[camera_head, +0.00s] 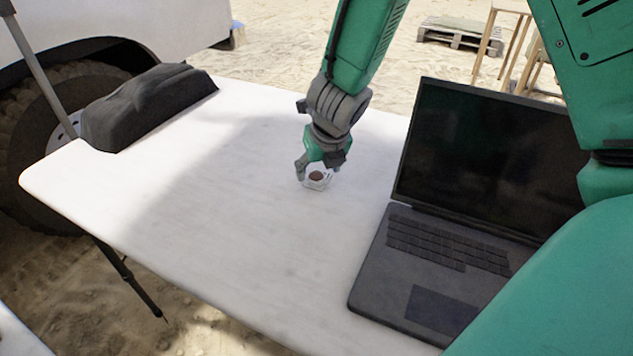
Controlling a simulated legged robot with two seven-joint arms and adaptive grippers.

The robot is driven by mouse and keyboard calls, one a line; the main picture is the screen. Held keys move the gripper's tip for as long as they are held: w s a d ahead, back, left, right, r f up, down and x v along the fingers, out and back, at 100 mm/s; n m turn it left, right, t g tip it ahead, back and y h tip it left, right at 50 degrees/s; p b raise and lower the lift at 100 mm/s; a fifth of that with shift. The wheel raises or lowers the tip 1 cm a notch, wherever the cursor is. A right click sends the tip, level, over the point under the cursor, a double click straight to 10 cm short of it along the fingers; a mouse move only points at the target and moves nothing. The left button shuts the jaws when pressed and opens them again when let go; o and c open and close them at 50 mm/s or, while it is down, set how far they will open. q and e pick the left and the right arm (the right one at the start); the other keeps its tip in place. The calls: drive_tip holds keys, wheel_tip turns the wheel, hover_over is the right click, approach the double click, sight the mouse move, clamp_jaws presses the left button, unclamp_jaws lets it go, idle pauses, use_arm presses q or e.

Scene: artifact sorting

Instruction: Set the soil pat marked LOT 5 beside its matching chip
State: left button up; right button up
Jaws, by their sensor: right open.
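A small clear dish holding a round brown soil pat (316,176) sits on the white table (215,235), near the middle of the head view. My right gripper (317,171) is directly over the dish and points down, with its fingers open at the dish's sides. Whether the fingers touch the dish I cannot tell. Any LOT marking on the dish is too small to read. No chip can be made out on the visible table. My left gripper is not in view.
An open black laptop (436,258) stands on the table at the right. A dark lumpy block (150,103) lies at the table's far left corner. The table's middle and front left are clear. A vehicle wheel and sand lie beyond the left edge.

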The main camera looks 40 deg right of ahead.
sight(315, 177)
drive_tip(key=x, duration=0.3)
drive_tip(key=shift+w+f+b, duration=0.15)
drive_tip(key=shift+b, duration=0.2)
drive_tip(key=c, duration=1.1)
drive_tip(key=shift+a, duration=0.1)
